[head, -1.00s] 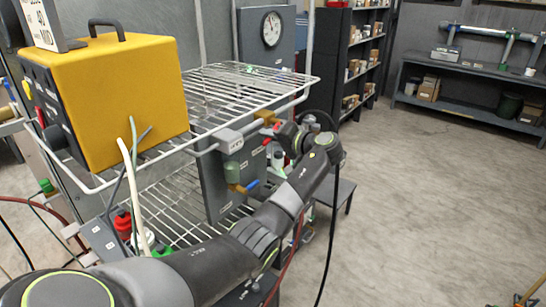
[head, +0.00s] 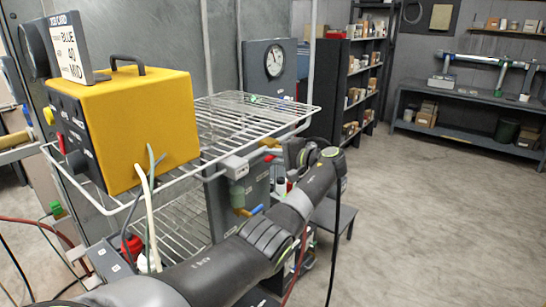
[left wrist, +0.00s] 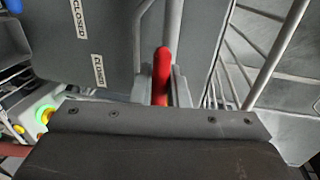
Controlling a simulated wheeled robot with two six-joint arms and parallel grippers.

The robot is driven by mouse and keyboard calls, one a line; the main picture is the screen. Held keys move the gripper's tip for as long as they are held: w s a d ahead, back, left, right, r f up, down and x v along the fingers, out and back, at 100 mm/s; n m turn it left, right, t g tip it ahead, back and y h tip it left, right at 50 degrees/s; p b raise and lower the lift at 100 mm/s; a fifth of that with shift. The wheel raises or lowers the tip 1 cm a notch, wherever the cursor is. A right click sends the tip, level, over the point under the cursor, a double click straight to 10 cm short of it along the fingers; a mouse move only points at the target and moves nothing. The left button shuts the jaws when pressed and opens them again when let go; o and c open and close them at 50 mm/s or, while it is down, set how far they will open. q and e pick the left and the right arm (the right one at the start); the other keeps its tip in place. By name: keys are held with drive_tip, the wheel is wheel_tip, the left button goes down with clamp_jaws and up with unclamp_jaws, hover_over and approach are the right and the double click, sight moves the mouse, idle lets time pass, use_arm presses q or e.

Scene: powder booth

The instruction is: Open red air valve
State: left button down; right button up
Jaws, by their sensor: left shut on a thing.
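The red valve handle (left wrist: 162,62) stands upright in the middle of the left wrist view. My left gripper (left wrist: 161,88) is shut on it, with a grey finger on each side. My right gripper is in neither view.
A yellow box (head: 150,125) stands on the wire rack (head: 225,108). Hoses hang at left. The floor (head: 430,220) at right is clear.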

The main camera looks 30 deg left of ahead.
use_arm(q)
drive_tip(key=shift+r, duration=0.2)
drive_tip(key=c, duration=1.5)
unclamp_jaws()
drive_tip(key=shift+f, duration=0.15)
drive_tip(key=shift+d, duration=0.45)
drive_tip(key=b+v, duration=0.6)
drive_tip(key=v, duration=1)
drive_tip(key=shift+d+r, duration=0.2)
